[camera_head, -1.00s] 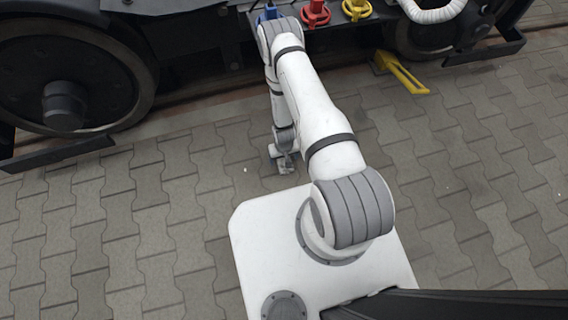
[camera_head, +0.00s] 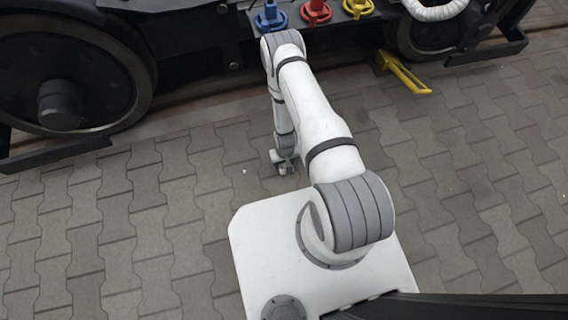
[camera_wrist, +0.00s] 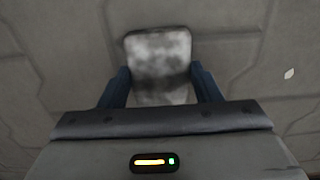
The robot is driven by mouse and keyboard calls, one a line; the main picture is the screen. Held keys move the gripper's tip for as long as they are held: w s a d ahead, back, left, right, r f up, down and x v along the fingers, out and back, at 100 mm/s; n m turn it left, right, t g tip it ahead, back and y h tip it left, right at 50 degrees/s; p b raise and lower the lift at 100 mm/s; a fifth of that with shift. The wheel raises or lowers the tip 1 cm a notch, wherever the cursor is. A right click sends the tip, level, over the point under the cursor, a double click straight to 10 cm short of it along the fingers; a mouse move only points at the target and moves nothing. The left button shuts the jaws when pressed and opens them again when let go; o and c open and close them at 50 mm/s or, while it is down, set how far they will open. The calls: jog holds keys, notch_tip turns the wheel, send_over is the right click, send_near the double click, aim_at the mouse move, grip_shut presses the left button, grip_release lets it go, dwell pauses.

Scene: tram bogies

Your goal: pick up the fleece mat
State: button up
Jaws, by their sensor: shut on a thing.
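The fleece mat (camera_wrist: 159,50) is a mottled grey-white, roughly rectangular piece in the middle of the wrist view. My gripper (camera_wrist: 160,76) has its two dark blue fingers on the left and right sides of the mat, shut on it. The mat's near part runs down to the gripper body. In the head view my gripper (camera_head: 285,168) is low over the paving, just beyond my white base. I cannot tell whether the mat touches the ground.
Grey paving (camera_head: 190,210) is open to the left and right. The bogie has a large wheel (camera_head: 65,75) at left. Blue (camera_head: 270,18), red (camera_head: 316,12) and yellow (camera_head: 357,8) fittings sit at its edge. A yellow chock-like piece (camera_head: 405,75) lies on the paving. A white speck (camera_wrist: 289,73) shows at right.

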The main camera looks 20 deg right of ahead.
jog(key=c, duration=0.4)
jog(key=shift+r, duration=0.15)
jog(key=w+r+p, duration=0.1)
jog(key=w+r, duration=0.3)
jog(key=r, duration=0.7)
jog(key=w+r+p, duration=0.2)
jog(key=w+r, duration=0.2)
jog(key=r, duration=0.7)
jog(key=w+r+p, duration=0.1)
jog(key=w+r, duration=0.2)
jog(key=r, duration=0.8)
jog(key=s+r+p, duration=0.1)
jog(key=r+p, duration=0.8)
jog(key=r, duration=0.4)
jog(key=s+r+p, duration=0.1)
jog(key=r+p, duration=0.8)
jog(key=r, duration=0.4)
jog(key=s+r+p, duration=0.1)
jog(key=r+p, duration=0.9)
jog(key=r, duration=0.4)
jog(key=shift+r, duration=0.1)
